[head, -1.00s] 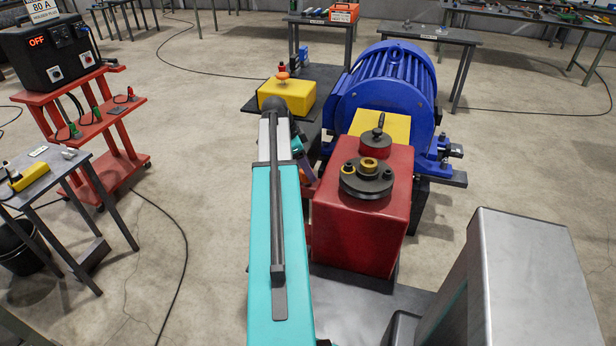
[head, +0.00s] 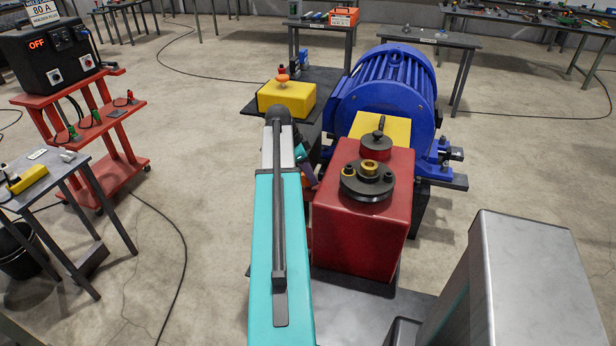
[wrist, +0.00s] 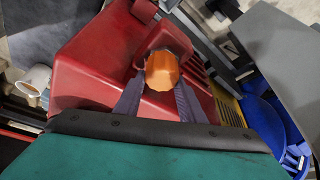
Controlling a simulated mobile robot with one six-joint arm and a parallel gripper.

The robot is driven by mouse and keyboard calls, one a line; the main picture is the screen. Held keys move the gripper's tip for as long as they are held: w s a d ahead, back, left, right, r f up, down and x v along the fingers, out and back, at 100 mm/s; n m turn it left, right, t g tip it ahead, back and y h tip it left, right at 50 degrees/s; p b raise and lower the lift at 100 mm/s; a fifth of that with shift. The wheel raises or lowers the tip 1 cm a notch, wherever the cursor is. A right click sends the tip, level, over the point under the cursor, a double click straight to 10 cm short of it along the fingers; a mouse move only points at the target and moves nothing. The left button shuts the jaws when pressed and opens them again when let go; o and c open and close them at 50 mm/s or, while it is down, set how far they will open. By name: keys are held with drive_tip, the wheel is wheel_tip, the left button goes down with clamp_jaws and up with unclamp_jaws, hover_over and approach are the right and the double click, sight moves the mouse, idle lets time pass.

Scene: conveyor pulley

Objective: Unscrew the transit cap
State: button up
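The transit cap (wrist: 161,71), an orange faceted cap, shows in the wrist view in front of the red housing. My gripper (wrist: 160,88) has one grey-purple finger on each side of the cap. The fingertips meet the cap's sides, with no clear gap, so it looks shut on the cap. I cannot tell how far the cap's thread is engaged. In the head view the red housing (head: 345,235) stands right of my arm, and the cap and fingertips are hidden behind the arm.
A dark round flange with brass fittings (head: 368,183) sits on top of the housing. A blue motor (head: 388,90) stands behind it. A yellow box with an orange button (head: 287,97) is beyond my arm. A red cart (head: 88,115) and small table (head: 45,185) stand left, with open floor between.

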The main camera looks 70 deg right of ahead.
drive_tip(key=shift+a, duration=0.25)
clamp_jaws()
drive_tip(key=shift+s+f, duration=0.1)
drive_tip(key=shift+r, duration=0.35)
drive_tip(key=shift+r, duration=0.15)
drive_tip(key=shift+a+r, duration=0.1)
drive_tip(key=shift+r, duration=0.05)
drive_tip(key=shift+p, duration=0.3)
drive_tip(key=shift+d, duration=0.2)
drive_tip(key=shift+r, duration=0.4)
drive_tip(key=shift+r+p, duration=1.05)
drive_tip(key=shift+r, duration=0.7)
